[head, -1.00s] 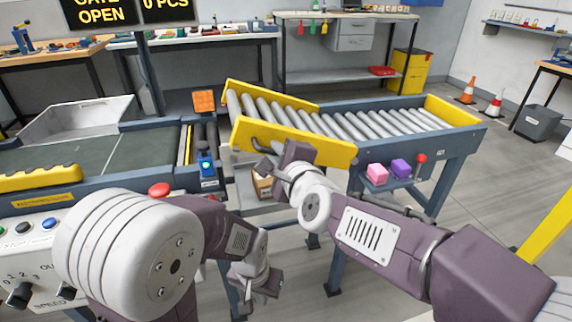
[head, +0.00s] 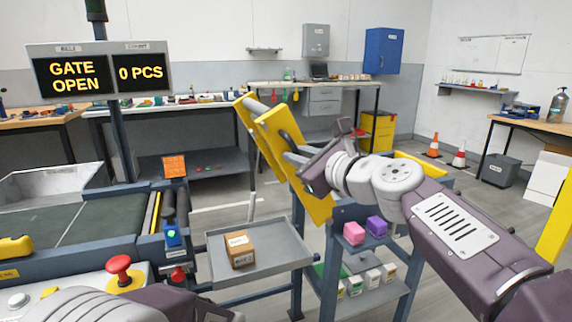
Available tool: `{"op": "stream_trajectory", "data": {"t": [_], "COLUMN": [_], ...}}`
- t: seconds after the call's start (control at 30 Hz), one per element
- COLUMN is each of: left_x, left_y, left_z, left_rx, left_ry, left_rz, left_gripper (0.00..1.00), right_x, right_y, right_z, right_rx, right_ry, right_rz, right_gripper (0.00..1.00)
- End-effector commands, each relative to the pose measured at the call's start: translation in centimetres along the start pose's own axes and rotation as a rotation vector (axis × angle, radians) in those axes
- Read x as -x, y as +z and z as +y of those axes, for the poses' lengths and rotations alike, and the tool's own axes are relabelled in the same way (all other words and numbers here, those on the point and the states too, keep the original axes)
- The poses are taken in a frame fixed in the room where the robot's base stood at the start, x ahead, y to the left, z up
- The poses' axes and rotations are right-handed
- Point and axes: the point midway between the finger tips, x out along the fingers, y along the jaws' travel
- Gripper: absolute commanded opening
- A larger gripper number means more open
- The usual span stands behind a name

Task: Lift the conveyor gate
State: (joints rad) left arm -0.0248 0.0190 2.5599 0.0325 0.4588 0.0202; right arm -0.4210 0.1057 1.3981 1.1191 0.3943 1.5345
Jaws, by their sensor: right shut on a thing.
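The conveyor gate (head: 291,150) is a roller section with yellow side rails. It stands steeply tilted, its free end high at the upper left and its lower end at the roller conveyor on the right. My right gripper (head: 300,164) is at the near yellow rail, shut on the gate's handle, which is largely hidden by the gripper. The sign (head: 98,76) reads GATE OPEN and 0 PCS. My left arm shows only at the bottom edge; its gripper is out of view.
A grey tray (head: 283,262) with a cardboard box (head: 239,249) lies below the gap. The belt conveyor (head: 78,222) is at left, with a red button (head: 118,265) in front. Pink (head: 353,233) and purple (head: 376,226) blocks sit near the gate's lower end.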

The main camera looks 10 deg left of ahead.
Motion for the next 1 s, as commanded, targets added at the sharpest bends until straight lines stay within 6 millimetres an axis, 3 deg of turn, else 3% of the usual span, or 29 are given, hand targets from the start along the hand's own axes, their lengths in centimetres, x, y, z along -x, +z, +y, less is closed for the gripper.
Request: {"op": "stream_trajectory", "data": {"t": [0.57,0.6,0.67,1.0], "left_x": [0.02,0.02,0.02,0.04], "left_y": [0.00,0.00,0.00,0.00], "left_z": [0.00,0.00,0.00,0.00], "left_rx": [0.000,0.000,0.000,0.000], "left_ry": [0.000,0.000,0.000,0.000], "left_rz": [0.000,0.000,0.000,0.000], "left_gripper": [0.00,0.00,0.00,0.00], "right_x": [0.07,0.07,0.08,0.13], "right_y": [-0.22,-0.22,-0.20,-0.05], "right_z": [-0.53,-0.53,-0.54,-0.55], "right_rx": [-0.028,-0.028,-0.028,-0.027], "right_ry": [0.005,0.005,0.004,0.004], "right_rz": [-0.004,-0.004,-0.004,-0.006], "right_gripper": [0.00,0.21,0.34,0.34]}}
